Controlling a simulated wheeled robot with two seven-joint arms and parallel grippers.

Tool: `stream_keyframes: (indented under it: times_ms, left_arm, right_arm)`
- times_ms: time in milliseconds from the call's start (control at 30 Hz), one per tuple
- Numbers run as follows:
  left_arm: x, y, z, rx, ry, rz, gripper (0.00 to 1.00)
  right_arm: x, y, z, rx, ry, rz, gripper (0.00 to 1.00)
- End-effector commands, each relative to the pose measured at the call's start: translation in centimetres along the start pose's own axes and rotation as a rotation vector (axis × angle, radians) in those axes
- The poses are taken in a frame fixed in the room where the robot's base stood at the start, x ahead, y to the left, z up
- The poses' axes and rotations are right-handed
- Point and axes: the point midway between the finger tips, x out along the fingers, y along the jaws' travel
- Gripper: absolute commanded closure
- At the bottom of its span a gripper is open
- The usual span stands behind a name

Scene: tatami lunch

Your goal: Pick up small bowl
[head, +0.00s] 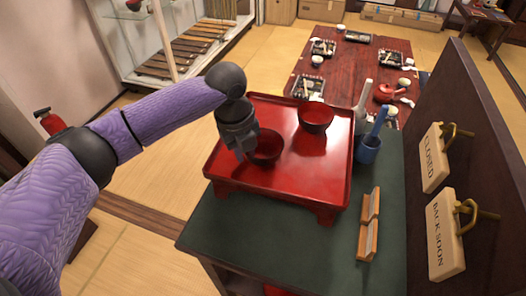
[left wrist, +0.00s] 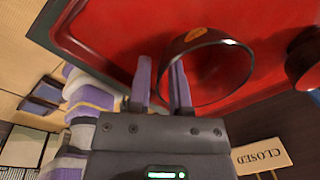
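A dark red-and-black bowl (head: 268,148) stands upright on the red tray table (head: 222,170), toward its near left side. It looks smaller than a second, similar bowl (head: 315,116) farther back on the tray. My left gripper (head: 246,156) points down at the left rim of the nearer bowl and hides part of it. In the left wrist view the two fingers (left wrist: 161,92) are apart, with the bowl's edge (left wrist: 205,40) between them and one finger over its opening. I cannot tell whether they touch it. My right gripper is not in view.
The tray table stands on a green-topped stand (head: 300,262). To its right are a blue cup (head: 368,150) with utensils and a wooden holder (head: 369,225). A dark panel (head: 470,130) with hanging signs rises at the right. The tray's front is clear.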

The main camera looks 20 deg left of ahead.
Motion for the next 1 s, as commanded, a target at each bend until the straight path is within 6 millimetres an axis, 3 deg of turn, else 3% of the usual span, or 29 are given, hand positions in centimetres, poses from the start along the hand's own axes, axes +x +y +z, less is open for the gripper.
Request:
stream_keyframes:
  times_ms: [33, 100, 567, 900, 1000]
  left_arm:
    - [0.0, 0.0, 0.0, 0.000, 0.000, 0.000, 0.88]
    - [0.0, 0.0, 0.0, 0.000, 0.000, 0.000, 1.00]
    - [-0.2, 0.0, 0.0, 0.000, 0.000, 0.000, 1.00]
    - [-8.4, -1.1, 0.0, 0.000, -0.002, -0.004, 1.00]
    - [-9.3, -1.5, -0.3, -0.001, 0.003, -0.003, 1.00]
  right_arm:
    - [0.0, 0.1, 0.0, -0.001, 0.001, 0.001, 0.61]
    - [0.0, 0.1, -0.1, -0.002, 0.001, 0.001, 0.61]
    - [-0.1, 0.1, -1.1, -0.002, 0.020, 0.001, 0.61]
    - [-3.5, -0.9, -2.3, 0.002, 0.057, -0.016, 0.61]
    - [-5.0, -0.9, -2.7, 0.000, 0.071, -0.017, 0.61]
